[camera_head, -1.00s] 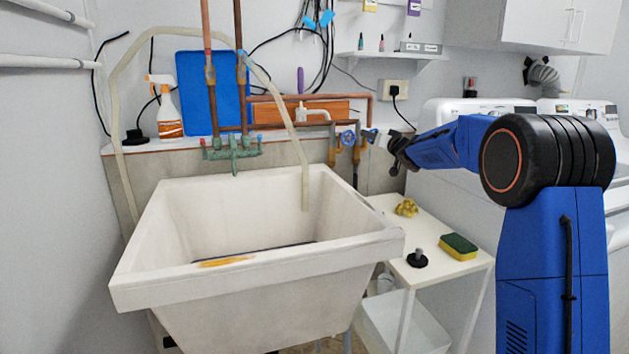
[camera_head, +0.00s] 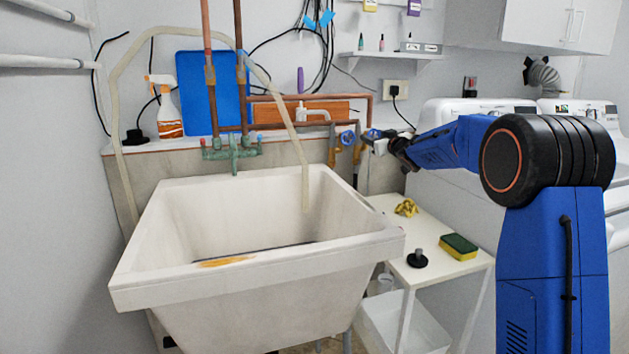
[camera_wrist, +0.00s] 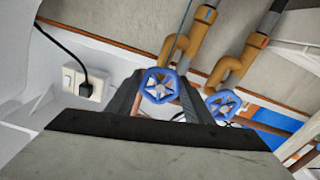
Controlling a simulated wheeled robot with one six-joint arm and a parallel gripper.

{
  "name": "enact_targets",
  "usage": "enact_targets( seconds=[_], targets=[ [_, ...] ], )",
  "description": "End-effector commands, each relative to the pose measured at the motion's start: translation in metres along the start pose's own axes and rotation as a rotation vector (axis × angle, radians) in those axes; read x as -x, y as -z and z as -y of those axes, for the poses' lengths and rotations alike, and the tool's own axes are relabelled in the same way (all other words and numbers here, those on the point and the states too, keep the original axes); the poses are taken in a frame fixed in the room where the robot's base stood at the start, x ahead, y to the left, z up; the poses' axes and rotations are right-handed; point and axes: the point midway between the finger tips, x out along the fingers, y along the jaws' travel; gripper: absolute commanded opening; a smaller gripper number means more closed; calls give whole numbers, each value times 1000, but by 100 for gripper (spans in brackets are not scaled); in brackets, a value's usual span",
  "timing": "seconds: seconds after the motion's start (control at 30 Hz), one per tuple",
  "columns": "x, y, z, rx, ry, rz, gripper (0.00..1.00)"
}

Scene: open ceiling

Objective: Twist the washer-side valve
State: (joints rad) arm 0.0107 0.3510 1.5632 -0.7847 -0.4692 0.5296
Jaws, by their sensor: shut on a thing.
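Two blue round valve handles sit on copper pipes behind the sink's right side. The washer-side valve (camera_head: 373,134) is the right one in the head view, and the other valve (camera_head: 347,138) is to its left. In the wrist view the washer-side valve (camera_wrist: 160,86) lies between the two dark fingers of my gripper (camera_wrist: 161,98), which is shut on it. The other valve (camera_wrist: 222,104) is just outside the right finger there. In the head view my gripper (camera_head: 382,145) is at the washer-side valve; its fingertips are small and hard to make out.
The white sink (camera_head: 130,290) with a pale hose stands left of my arm. A small white side table (camera_head: 440,268) below holds a yellow-green sponge (camera_head: 458,246), a black plug (camera_head: 417,259) and a yellow object (camera_head: 406,208). White washers (camera_head: 440,110) stand behind my arm.

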Motion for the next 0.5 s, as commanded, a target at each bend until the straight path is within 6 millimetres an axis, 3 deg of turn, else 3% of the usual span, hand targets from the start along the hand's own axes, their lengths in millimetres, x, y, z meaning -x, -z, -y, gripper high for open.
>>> enact_targets(
  seconds=[0.37, 0.5],
  targets=[
    [0, -4, 0, 43, 0, 5, 20],
    [0, -4, 0, 143, 1, 6, 20]
  ],
)
